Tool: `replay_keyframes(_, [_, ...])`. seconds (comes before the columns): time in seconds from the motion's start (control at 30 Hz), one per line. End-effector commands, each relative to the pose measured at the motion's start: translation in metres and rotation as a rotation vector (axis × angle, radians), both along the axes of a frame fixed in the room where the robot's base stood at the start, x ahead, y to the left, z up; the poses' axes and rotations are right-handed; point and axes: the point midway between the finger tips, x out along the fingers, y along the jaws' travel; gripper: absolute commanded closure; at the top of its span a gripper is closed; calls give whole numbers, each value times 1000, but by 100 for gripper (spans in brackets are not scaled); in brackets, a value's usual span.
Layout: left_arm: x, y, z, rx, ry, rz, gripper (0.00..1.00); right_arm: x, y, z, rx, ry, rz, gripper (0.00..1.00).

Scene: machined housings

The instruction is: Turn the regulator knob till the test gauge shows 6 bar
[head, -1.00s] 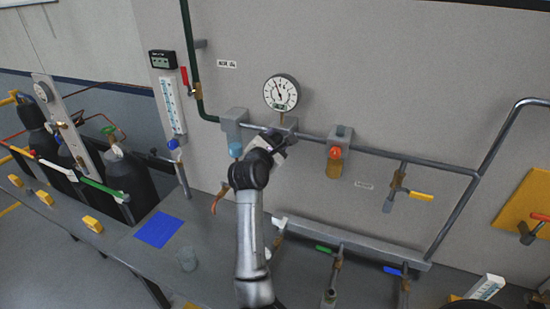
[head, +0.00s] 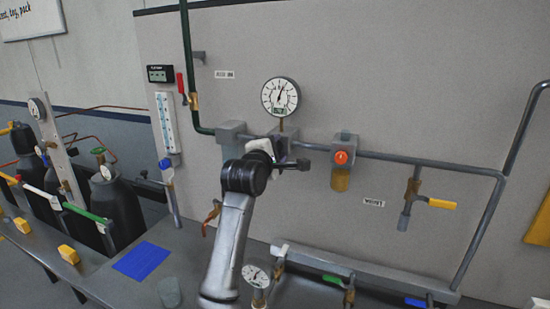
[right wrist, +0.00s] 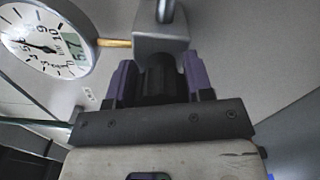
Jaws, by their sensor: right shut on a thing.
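The round white gauge (head: 280,97) stands on a stem above the pipe in the head view. Its needle points up and slightly right; I cannot read the scale surely. It also shows, tilted, in the right wrist view (right wrist: 45,36), with a small green digital display too unclear to read surely. The dark regulator knob (right wrist: 162,84) sits between the purple fingers of my right gripper (right wrist: 160,78), which is shut on it. The grey regulator body (right wrist: 161,42) is just beyond. In the head view my right gripper (head: 282,160) partly hides the regulator. My left gripper is out of view.
A filter unit with an orange knob (head: 341,157) is right of the regulator. A yellow-handled valve (head: 441,204) hangs farther right. A red-handled valve (head: 181,83) is on the green pipe. A second gauge (head: 256,274) is low by my arm. A blue mat (head: 142,260) lies on the bench.

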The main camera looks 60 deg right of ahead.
Motion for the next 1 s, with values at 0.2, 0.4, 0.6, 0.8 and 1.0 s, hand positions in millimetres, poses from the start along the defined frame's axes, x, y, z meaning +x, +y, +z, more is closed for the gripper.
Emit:
replay_keyframes(0.2, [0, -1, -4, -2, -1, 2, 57, 0, 0, 1, 2, -19, -1, 76])
replay_keyframes(0.4, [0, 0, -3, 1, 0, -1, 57, 0, 0, 1, 2, -19, -1, 76])
replay_keyframes(0.6, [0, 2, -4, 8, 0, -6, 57, 0, 0, 1, 2, -19, -1, 46])
replay_keyframes(0.8, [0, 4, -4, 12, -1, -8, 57, 0, 0, 0, 2, -18, 0, 27])
replay_keyframes(1.0, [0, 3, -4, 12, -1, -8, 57, 0, 0, 0, 2, -18, 0, 27])
